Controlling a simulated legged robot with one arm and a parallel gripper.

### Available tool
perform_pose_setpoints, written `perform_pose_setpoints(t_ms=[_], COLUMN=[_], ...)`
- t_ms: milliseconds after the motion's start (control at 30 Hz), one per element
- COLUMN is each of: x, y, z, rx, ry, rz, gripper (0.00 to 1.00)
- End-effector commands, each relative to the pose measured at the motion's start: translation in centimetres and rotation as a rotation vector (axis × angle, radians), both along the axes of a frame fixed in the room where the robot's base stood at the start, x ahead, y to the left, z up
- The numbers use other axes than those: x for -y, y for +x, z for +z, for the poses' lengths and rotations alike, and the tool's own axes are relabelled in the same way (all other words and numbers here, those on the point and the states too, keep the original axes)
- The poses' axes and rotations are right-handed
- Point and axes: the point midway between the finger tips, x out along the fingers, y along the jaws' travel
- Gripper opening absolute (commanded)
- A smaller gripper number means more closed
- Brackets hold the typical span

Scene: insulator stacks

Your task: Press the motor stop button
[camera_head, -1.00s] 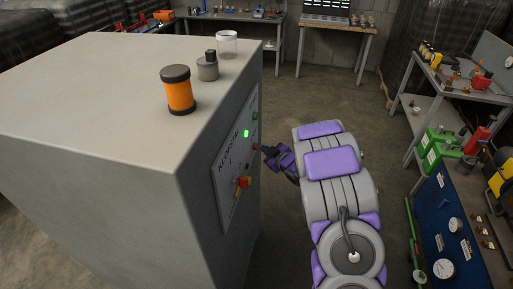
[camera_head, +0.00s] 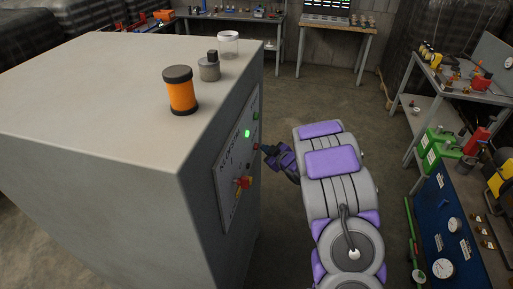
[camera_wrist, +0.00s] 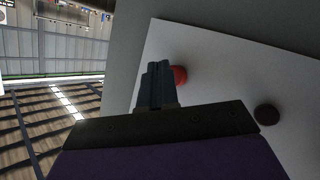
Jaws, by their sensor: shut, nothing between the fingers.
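The control panel (camera_head: 231,172) is on the right face of a grey cabinet. It carries a lit green lamp (camera_head: 247,133), a red and yellow switch (camera_head: 243,182) and small buttons along its right edge. My gripper (camera_head: 266,149) is shut and empty, with its tip close to the panel's right edge. In the wrist view the shut fingers (camera_wrist: 155,72) point at the white panel, and a red button (camera_wrist: 180,75) shows just right of the fingertips, partly hidden by them. A dark button (camera_wrist: 267,114) is farther right. I cannot tell whether the fingers touch the red button.
The cabinet top (camera_head: 110,75) holds an orange and black cylinder (camera_head: 181,91), a grey canister (camera_head: 209,68) and a clear jar (camera_head: 228,44). Workbenches stand at the back, and a blue panel (camera_head: 447,225) stands at the right. The floor (camera_head: 340,100) between is clear.

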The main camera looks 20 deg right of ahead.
Motion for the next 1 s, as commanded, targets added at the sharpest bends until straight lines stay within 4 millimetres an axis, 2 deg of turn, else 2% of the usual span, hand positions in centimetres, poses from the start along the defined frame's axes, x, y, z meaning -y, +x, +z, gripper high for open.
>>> perform_pose_setpoints(t_ms=[1000], x=[-0.97], y=[0.66], z=[0.00], rx=[0.001], ry=[0.000], rz=[0.002], gripper=[0.00])
